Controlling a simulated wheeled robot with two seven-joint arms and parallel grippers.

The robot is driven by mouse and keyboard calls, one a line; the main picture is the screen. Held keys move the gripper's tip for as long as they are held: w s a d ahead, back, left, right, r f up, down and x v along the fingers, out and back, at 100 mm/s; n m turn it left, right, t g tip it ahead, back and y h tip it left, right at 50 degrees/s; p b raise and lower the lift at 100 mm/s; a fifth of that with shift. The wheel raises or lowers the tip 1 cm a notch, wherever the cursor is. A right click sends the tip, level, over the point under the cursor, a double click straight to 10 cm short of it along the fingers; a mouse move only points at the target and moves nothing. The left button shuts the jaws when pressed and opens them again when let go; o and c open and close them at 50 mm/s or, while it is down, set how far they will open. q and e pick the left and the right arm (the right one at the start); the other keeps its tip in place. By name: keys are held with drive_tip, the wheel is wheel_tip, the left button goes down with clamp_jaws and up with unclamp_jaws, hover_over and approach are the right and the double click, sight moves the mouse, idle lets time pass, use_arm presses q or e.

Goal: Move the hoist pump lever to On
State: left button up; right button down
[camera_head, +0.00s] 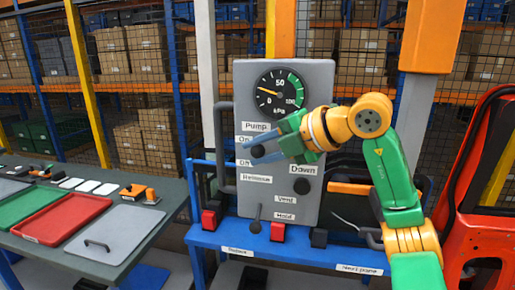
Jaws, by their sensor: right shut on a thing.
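The grey hoist panel (325,110) stands upright in the middle of the view. A Pump label (256,126) is on its left half, with an On label (242,139) below it and another label, probably Off, (244,163) lower down. My right gripper (257,152) reaches in from the right and is shut at the pump lever between these two labels. A dark round part of the pump lever (257,151) shows at the fingers. The rest of the lever is hidden by the gripper, so its exact position is unclear. My left gripper is out of view.
A pressure gauge (280,92) tops the panel. A black knob (302,186) sits under the Down label, and a small lever (255,226) stands beside the Hold label. A table with trays (62,218) is at left; a red frame (478,235) is at right.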

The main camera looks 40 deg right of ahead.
sight(263, 149)
drive_tip(key=shift+r, duration=0.1)
drive_tip(key=c, duration=0.6)
unclamp_jaws()
drive_tip(key=v, duration=0.7)
